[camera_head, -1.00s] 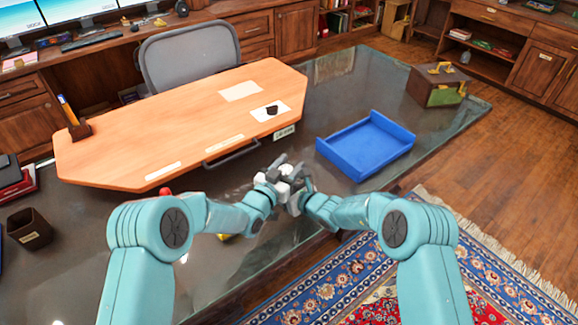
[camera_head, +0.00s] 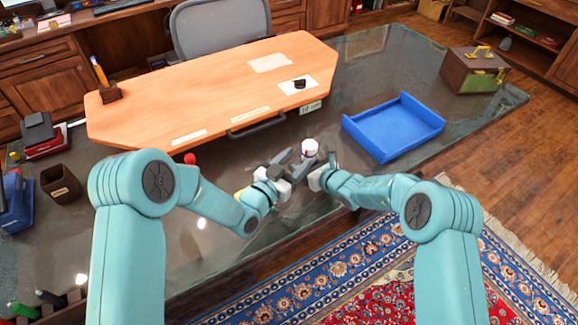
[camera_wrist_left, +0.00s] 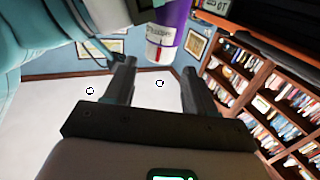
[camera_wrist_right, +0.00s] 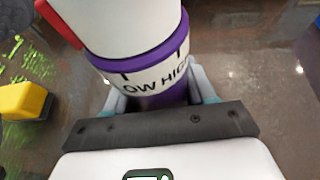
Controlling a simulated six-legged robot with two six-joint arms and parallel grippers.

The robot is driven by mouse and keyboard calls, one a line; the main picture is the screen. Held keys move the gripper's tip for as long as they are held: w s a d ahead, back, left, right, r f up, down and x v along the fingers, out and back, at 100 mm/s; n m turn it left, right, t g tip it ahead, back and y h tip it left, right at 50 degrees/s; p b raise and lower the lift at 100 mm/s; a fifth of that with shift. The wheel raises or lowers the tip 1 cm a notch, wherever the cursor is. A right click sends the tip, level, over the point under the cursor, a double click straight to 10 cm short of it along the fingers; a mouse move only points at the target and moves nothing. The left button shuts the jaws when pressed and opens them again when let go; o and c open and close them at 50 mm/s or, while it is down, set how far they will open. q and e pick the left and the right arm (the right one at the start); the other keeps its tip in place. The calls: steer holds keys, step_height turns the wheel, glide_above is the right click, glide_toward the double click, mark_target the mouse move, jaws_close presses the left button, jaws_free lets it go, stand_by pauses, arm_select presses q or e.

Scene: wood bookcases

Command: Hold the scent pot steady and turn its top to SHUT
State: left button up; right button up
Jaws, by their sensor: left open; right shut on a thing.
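The scent pot (camera_head: 310,149) is a small pot with a white top and a purple body, held above the glass desk. My right gripper (camera_head: 322,166) is shut on its purple body. In the right wrist view, the pot (camera_wrist_right: 150,60) has a white band reading "LOW HIGH" and a red marker on the white top, left of "LOW"; SHUT is not visible there. My left gripper (camera_head: 282,160) is open and empty, just left of the pot. In the left wrist view, the pot (camera_wrist_left: 165,40) is beyond the open fingers (camera_wrist_left: 158,80), with clear space between them.
A blue tray (camera_head: 395,128) lies on the glass desk (camera_head: 360,70) to the right. A wooden board (camera_head: 200,90) lies behind the grippers, with a dark handle (camera_head: 256,125) along its near edge. A box (camera_head: 473,72) stands at far right. A red ball (camera_head: 190,158) is at left.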

arm_select(q)
steer(key=v, duration=0.2)
steer(key=shift+s+a, duration=0.25)
steer(key=shift+s, duration=0.1)
arm_select(e)
steer(key=o, duration=1.3)
